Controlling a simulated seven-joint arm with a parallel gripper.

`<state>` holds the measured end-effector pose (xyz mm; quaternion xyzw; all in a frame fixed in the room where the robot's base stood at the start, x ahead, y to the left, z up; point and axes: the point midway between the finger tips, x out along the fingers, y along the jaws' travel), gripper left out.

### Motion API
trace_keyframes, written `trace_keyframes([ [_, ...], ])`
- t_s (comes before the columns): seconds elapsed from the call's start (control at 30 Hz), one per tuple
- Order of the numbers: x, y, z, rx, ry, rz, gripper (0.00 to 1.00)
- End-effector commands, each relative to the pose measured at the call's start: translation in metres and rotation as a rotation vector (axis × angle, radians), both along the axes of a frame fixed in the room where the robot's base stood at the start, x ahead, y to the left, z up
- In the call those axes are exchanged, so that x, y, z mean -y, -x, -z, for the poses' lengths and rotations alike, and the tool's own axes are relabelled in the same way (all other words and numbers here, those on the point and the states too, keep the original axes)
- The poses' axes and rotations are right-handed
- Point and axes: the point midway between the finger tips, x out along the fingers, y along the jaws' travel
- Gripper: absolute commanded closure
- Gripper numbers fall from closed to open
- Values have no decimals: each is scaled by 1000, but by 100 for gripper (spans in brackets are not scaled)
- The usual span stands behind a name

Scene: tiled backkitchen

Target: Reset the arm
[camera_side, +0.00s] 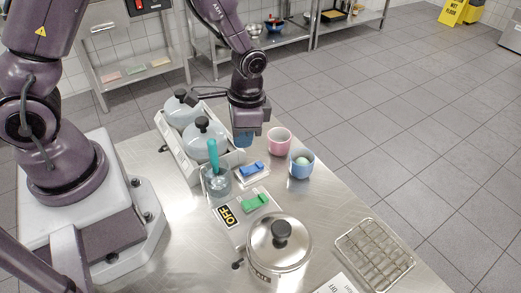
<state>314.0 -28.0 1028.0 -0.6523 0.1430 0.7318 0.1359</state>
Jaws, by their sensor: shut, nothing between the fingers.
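My gripper (248,122) hangs over the far part of the steel table, beside the pots and left of the pink cup (279,141). Its jaws are shut and hold nothing; the fingertips are hard to make out. A blue object (243,139), perhaps a cup, shows just below the gripper and is mostly hidden by it. I cannot tell whether they touch.
Two lidded pots (204,139) sit in a pale holder at left. Nearby stand a glass jar (217,183) with a teal-handled tool, a blue cup (301,164) holding a pale ball, blue and green switches (257,202), a steel pot (279,249) and a wire rack (375,256).

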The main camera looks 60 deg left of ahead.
Motion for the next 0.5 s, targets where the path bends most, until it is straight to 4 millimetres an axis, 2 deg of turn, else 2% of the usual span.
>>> trace_keyframes([
  [0.03,-2,3,-17,12,-4,-33,100],
  [0.27,-11,30,-93,84,-12,-183,100],
  [0.5,-20,70,-168,240,12,-317,100],
])
